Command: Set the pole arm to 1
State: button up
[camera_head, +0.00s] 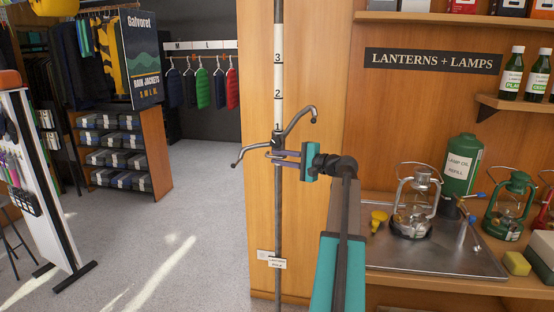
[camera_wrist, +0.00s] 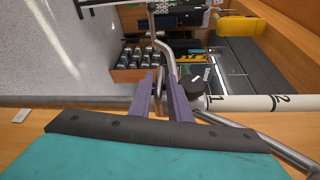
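The lantern pole (camera_head: 278,205) stands upright with a white scale marked 1, 2 and 3. The pole arm (camera_head: 298,121) is a grey metal piece with curved hooks to either side. Its dark collar (camera_head: 278,138) sits at the 1 mark, just below the numeral. In the wrist view the dark knob (camera_wrist: 194,87) lies right beside the numeral 1. My gripper (camera_head: 270,152) is at the pole just below the collar. In the wrist view its purple-grey fingers (camera_wrist: 159,85) stand apart, with thin grey metal between them and gaps beside it. Whether they touch the metal is unclear.
A wooden panel (camera_head: 325,80) stands close behind. To the right, a counter with a metal tray (camera_head: 440,258) carries lanterns (camera_head: 413,205) and a green oil can (camera_head: 461,165). The floor to the left is open.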

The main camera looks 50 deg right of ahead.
jog(key=s+d+r+b, duration=0.1)
jog(key=s+d+b, duration=0.1)
jog(key=s, duration=1)
jog(key=shift+s, duration=0.15)
